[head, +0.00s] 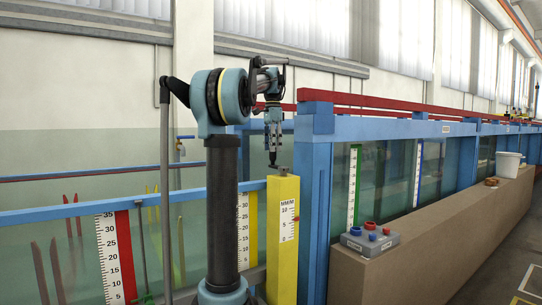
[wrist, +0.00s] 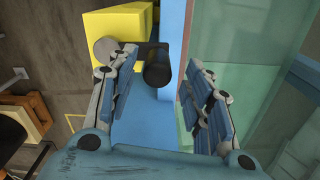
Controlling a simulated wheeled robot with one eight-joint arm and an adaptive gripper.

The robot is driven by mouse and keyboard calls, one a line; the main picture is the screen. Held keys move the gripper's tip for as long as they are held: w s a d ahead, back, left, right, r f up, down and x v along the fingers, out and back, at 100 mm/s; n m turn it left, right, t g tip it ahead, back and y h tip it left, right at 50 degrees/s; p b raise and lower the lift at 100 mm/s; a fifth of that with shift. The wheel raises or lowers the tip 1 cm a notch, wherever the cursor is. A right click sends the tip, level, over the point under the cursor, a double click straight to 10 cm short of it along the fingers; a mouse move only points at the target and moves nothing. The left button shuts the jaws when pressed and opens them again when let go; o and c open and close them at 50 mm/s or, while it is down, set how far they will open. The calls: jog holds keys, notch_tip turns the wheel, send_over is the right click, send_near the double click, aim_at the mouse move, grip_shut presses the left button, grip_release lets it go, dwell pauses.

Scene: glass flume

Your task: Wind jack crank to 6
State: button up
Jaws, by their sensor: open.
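The yellow jack post (head: 283,250) stands beside the blue frame in the head view. Its white scale (head: 288,222) reads 0 to 10, and a small red pointer (head: 296,218) sits between 5 and 10. The crank's grey round hub (wrist: 105,49) shows by the yellow post top in the wrist view. Its dark cylindrical handle (wrist: 157,70) lies between my open fingers, nearer the left one. My gripper (head: 272,161) points down above the post top in the head view and hides part of the crank. I cannot tell whether a finger touches the handle.
The blue flume frame (head: 317,125) and its glass stand close right of the post. A grey control box (head: 369,241) with red and blue knobs sits on the brown ledge (head: 430,235). The floor at right is clear.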

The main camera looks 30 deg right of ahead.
notch_tip(320, 180, up, 8)
jog(key=shift+w+f, duration=0.1)
dwell(0.7)
jog(key=s+a+f+n+t, duration=0.1)
jog(key=s+a+f+n, duration=0.35)
jog(key=a+f, duration=0.55)
jog(key=s+a+f+n, duration=0.3)
jog(key=a+f+n, duration=0.3)
jog(key=a, duration=0.7)
jog(key=s+a+f+n, duration=0.3)
jog(key=s+f, duration=0.3)
jog(key=f, duration=0.5)
jog(key=s+a+f+n, duration=0.3)
jog(key=s+a+f, duration=0.3)
jog(key=f, duration=0.5)
jog(key=s+a+f+n+t, duration=0.1)
jog(key=s+a+f+n, duration=0.2)
jog(key=s+f, duration=0.3)
notch_tip(320, 180, down, 5)
jog(key=shift+s+a+f, duration=0.1)
jog(key=shift+s+a, duration=0.05)
jog(key=shift+a, duration=0.75)
